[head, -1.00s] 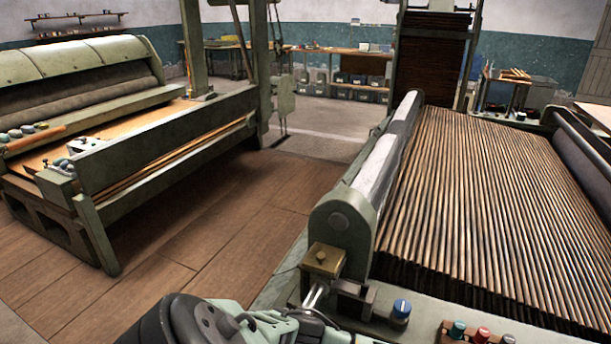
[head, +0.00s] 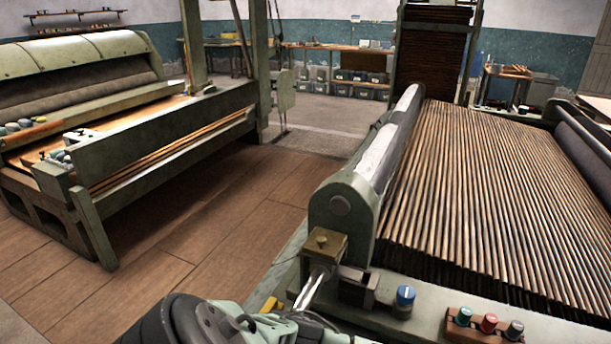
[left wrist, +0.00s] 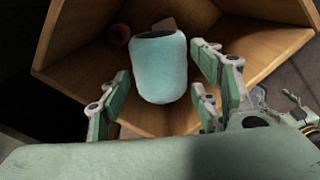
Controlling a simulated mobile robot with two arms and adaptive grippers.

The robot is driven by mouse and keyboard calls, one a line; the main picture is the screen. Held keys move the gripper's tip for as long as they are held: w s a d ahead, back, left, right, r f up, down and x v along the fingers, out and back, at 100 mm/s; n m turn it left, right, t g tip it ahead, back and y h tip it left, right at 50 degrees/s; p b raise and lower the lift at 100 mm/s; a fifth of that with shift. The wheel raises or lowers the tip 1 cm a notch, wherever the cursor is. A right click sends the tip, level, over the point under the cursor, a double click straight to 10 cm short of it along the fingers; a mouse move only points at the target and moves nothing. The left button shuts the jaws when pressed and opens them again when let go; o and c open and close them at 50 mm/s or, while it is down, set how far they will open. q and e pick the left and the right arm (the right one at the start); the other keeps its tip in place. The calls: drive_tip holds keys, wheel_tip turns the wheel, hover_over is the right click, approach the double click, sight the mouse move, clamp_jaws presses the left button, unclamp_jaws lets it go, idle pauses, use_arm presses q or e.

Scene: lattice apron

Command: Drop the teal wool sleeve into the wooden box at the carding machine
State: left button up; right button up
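In the left wrist view the teal wool sleeve (left wrist: 160,72) is a pale, rounded tube with a dark opening at its top. It shows within the wooden box (left wrist: 85,48), with box walls around it. My left gripper (left wrist: 160,82) has its fingers spread on both sides of the sleeve, with narrow gaps that look clear of it. I cannot tell if the sleeve rests on the box floor. In the head view my arm's grey-green housing shows at the bottom, but no fingertips. My right gripper is in neither view.
A small reddish round thing (left wrist: 119,35) lies inside the box behind the sleeve. In the head view a slatted machine (head: 490,190) fills the right, with a knob and buttons (head: 487,323) at its front. Another green machine (head: 90,130) stands left. Wooden floor (head: 200,230) lies clear between them.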

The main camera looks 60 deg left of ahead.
use_arm(q)
drive_tip(key=shift+o, duration=1.2)
drive_tip(key=shift+r, duration=0.15)
wheel_tip(320, 180, up, 12)
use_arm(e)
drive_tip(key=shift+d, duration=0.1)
use_arm(q)
drive_tip(key=shift+f, duration=0.2)
